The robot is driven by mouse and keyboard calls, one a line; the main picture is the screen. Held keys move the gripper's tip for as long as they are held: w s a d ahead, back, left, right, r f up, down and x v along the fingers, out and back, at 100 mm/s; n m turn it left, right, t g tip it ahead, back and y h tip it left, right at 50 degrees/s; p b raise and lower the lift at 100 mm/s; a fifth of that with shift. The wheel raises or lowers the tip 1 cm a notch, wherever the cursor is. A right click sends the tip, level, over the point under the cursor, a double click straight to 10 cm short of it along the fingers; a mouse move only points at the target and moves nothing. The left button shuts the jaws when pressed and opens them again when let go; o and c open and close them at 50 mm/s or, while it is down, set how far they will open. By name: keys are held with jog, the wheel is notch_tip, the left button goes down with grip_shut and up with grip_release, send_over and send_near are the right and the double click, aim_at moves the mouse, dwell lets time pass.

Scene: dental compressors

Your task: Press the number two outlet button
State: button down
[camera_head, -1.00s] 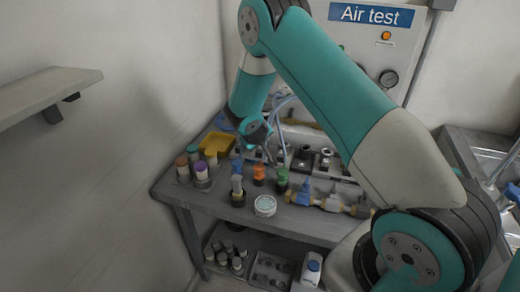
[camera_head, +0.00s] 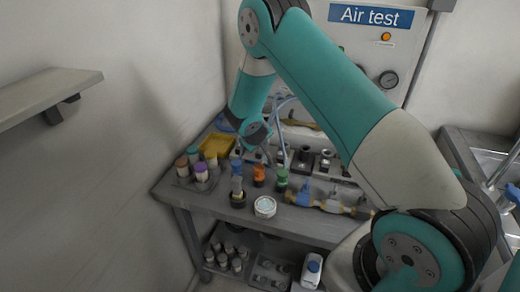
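A row of dark and metallic outlet fittings (camera_head: 304,155) stands along the back of the grey bench (camera_head: 222,206), below the panel. Their numbers are too small to read, so I cannot tell which is number two, and my arm covers part of the row. My gripper (camera_head: 267,161) points down at the left part of this row, behind the orange-topped and blue-topped items. Its fingers are small and dark, and I cannot tell whether they are open or touching anything.
Small bottles (camera_head: 201,171), a yellow tray (camera_head: 216,145), an orange-topped item (camera_head: 259,174), a green-topped item (camera_head: 282,180) and a round white-topped tin (camera_head: 265,207) crowd the bench. A brass valve assembly (camera_head: 332,205) lies at the right. A wall shelf (camera_head: 45,88) juts out at left.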

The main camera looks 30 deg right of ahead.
aim_at(258, 149)
dwell(0.7)
jog(key=shift+f+b, duration=0.45)
jog(key=shift+b, duration=0.05)
jog(key=shift+f+b, duration=0.4)
jog(key=shift+f, duration=0.05)
dwell(0.4)
dwell(0.4)
jog(key=shift+r+p, duration=0.55)
jog(key=shift+r, duration=0.35)
jog(key=shift+r, duration=0.1)
jog(key=shift+r+p, duration=1.55)
jog(key=shift+r, duration=0.85)
